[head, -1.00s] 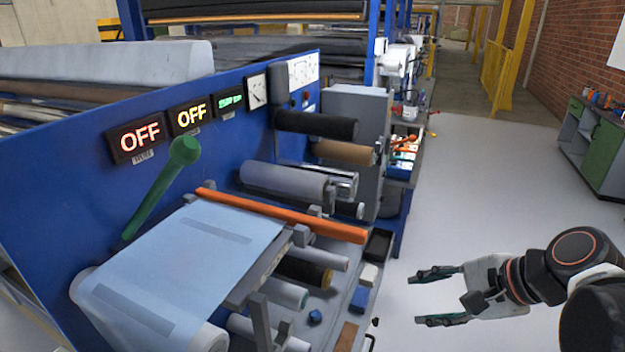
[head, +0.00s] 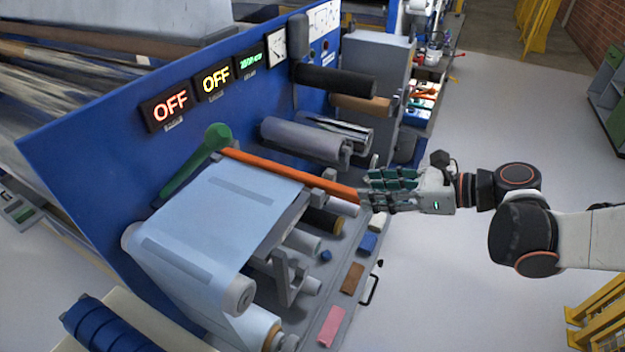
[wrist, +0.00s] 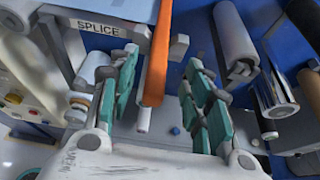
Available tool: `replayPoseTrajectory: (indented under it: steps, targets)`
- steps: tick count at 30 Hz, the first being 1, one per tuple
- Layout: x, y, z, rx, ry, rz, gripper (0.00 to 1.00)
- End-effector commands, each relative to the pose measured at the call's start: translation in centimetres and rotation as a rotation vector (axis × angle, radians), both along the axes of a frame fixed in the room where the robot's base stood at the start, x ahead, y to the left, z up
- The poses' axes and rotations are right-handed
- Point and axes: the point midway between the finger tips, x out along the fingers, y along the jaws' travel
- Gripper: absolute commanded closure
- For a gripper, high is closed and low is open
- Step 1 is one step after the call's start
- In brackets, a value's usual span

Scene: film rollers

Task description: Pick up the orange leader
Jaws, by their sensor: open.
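The orange leader (head: 290,172) is a long straight orange bar lying along the edge of the machine's table, at the end of the pale blue film (head: 215,215). Its right end reaches my gripper (head: 372,190) in the head view, where the fingers hide its tip. In the wrist view the leader (wrist: 158,55) runs down from the top between the two open fingers of my gripper (wrist: 160,95), nearer the left finger. A gap shows on both sides of it. I cannot tell whether the fingers are level with it in depth.
A green lever (head: 195,160) stands at the leader's far left end. Grey and black rollers (head: 305,140) stick out behind it, and a splice plate (wrist: 95,25) is beside it. Small blocks (head: 352,278) lie on the lower ledge. Open floor lies to the right.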

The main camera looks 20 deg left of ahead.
Motion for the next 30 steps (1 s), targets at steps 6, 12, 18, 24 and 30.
replayPoseTrajectory:
  steps: [6,12,18,24,30]
  targets:
    - [0.1,1.8,-0.7,-0.001,-0.002,0.001,0.55]
    - [0.1,3.8,-1.4,-0.001,-0.001,0.004,0.55]
    - [0.4,6.2,-2.4,-0.001,-0.002,0.002,0.55]
    - [0.4,6.7,-2.6,-0.001,-0.001,-0.001,0.55]
    - [0.4,6.6,-2.6,-0.001,-0.002,0.0,0.73]
